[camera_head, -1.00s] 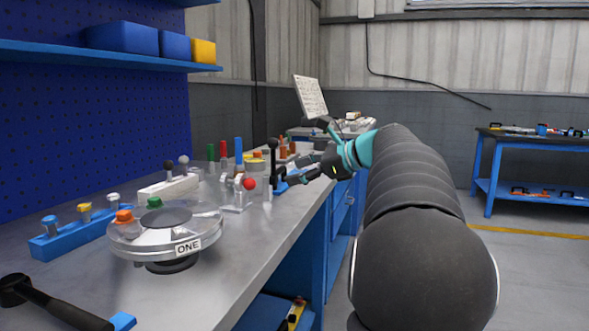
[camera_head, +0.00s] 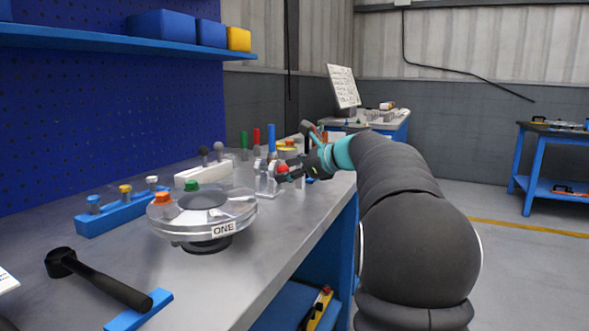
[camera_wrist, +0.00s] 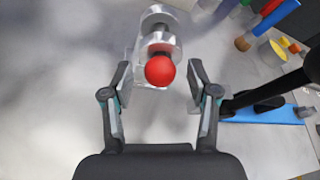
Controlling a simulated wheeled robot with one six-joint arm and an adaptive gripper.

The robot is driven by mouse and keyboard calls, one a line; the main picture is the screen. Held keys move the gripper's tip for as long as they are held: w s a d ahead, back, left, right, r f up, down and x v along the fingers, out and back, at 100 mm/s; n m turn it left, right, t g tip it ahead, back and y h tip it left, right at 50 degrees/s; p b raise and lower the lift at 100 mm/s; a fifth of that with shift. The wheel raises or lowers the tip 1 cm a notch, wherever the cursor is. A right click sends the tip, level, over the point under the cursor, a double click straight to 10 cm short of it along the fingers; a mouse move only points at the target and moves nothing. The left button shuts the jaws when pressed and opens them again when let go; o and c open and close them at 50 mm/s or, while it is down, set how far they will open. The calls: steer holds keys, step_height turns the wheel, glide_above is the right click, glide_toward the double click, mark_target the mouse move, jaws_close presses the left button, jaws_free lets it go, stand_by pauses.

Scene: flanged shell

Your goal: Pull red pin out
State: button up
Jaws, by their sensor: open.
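The red pin shows as a red ball knob (camera_wrist: 160,71) on a clear and metal bracket (camera_wrist: 158,30) in the wrist view. In the head view the red knob (camera_head: 283,169) is partly hidden by my gripper, and its bracket (camera_head: 266,184) stands on the bench. My gripper (camera_wrist: 157,76) is open, with one finger on each side of the knob. A gap shows between each finger and the knob, and nothing is held. In the head view my gripper (camera_head: 298,173) comes at the bracket from the right.
The flanged shell (camera_head: 205,212) labelled ONE stands nearer on the bench. A black-handled tool (camera_head: 105,282) lies in front. A black lever on a blue base (camera_wrist: 262,114) is close to the right finger. Green, red and blue posts (camera_head: 271,140) stand behind the bracket.

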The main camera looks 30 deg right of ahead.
steer(key=shift+c, duration=0.2)
jaws_close()
steer(key=shift+s+d+p, duration=0.1)
steer(key=shift+s+d, duration=0.95)
steer(key=shift+s, duration=0.35)
steer(key=shift+s+d+p, duration=0.1)
steer(key=shift+s+d, duration=1)
steer(key=shift+s, duration=0.25)
steer(key=shift+s+d+p, duration=0.1)
steer(key=shift+s+d, duration=0.95)
steer(key=shift+s, duration=0.35)
